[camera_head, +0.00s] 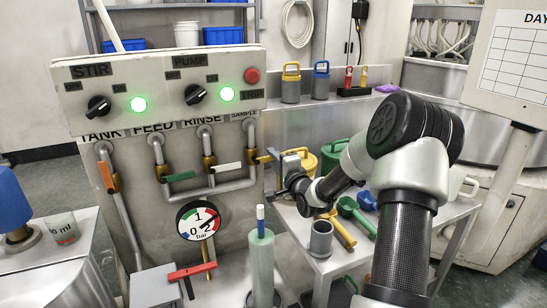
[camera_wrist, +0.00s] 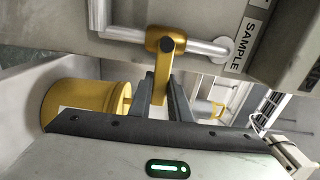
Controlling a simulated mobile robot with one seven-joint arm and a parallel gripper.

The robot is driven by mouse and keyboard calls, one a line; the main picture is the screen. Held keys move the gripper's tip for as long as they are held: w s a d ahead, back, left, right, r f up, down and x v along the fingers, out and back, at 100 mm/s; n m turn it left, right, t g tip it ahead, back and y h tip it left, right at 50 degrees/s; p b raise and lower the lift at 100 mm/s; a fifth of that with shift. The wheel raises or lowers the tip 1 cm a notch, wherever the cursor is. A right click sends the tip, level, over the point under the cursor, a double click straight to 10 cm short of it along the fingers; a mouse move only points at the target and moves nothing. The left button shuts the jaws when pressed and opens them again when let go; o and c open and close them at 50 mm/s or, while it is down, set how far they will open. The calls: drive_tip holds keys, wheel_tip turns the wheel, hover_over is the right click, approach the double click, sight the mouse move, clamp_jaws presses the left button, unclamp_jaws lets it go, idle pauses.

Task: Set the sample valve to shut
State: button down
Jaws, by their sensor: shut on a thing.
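The sample valve (camera_head: 251,158) sits on the pipe under the SAMPLE label at the right of the panel. It also shows in the wrist view, with a brass-yellow body (camera_wrist: 160,40) on a grey pipe. Its flat yellow handle (camera_wrist: 166,70) stands out from the body, roughly square across the pipe. My gripper (camera_wrist: 163,90) has its two dark fingers shut on the handle's outer part, one on each side. In the head view my gripper (camera_head: 274,158) is at the valve's right, and the fingertips are small there.
Beside it are valves with white (camera_head: 230,169), green (camera_head: 180,177) and orange (camera_head: 106,177) handles. A pressure gauge (camera_head: 198,221) hangs below. A yellow container (camera_wrist: 85,105) stands close to my gripper. A bench (camera_head: 330,262) with scoops and cups is under my arm.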

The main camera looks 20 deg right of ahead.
drive_tip(key=c, duration=1.6)
unclamp_jaws()
drive_tip(key=shift+c, duration=0.2)
drive_tip(key=shift+s, duration=0.15)
drive_tip(key=s+p, duration=0.1)
drive_tip(key=s, duration=1.6)
drive_tip(key=shift+p, duration=0.35)
drive_tip(key=shift+s, duration=0.1)
